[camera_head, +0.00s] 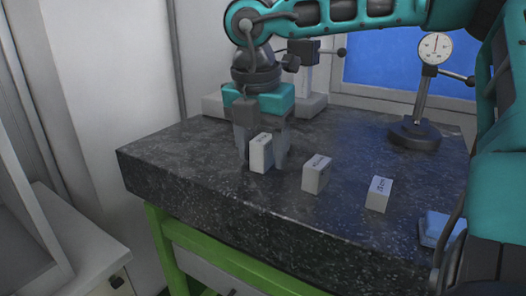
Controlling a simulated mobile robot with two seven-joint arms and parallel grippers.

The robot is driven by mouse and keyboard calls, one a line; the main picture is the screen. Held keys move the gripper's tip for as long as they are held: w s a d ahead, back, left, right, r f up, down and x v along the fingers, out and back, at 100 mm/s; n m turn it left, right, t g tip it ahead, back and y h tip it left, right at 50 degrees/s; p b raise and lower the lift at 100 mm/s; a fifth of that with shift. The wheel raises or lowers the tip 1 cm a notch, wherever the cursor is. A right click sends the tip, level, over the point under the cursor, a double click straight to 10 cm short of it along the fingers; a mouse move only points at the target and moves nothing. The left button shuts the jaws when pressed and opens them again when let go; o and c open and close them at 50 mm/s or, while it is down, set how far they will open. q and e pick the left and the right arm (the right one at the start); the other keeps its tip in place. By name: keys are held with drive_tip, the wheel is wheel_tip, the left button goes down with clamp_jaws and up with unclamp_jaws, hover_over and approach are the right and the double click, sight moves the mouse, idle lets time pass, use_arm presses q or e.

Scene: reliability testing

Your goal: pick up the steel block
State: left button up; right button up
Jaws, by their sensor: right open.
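Three small pale grey blocks with dark lettering stand in a row on a dark stone slab (200,180). They are a left block (261,154), a middle block (316,174) and a right block (379,194). The lettering is too small to read, so I cannot tell which is the steel block. My right gripper (262,155) points down at the left block, with one finger at each side of it. The fingers are open, and I cannot tell whether either touches the block. The block appears to rest on the slab. My left gripper is not in view.
A dial gauge on a stand (415,134) is at the back right. Another stand (312,104) is behind my right gripper. A blue object (440,229) lies at the right edge. The slab's front is clear, on a green frame (215,244).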

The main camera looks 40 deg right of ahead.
drive_tip(key=shift+c, duration=0.2)
clamp_jaws()
idle(0.3)
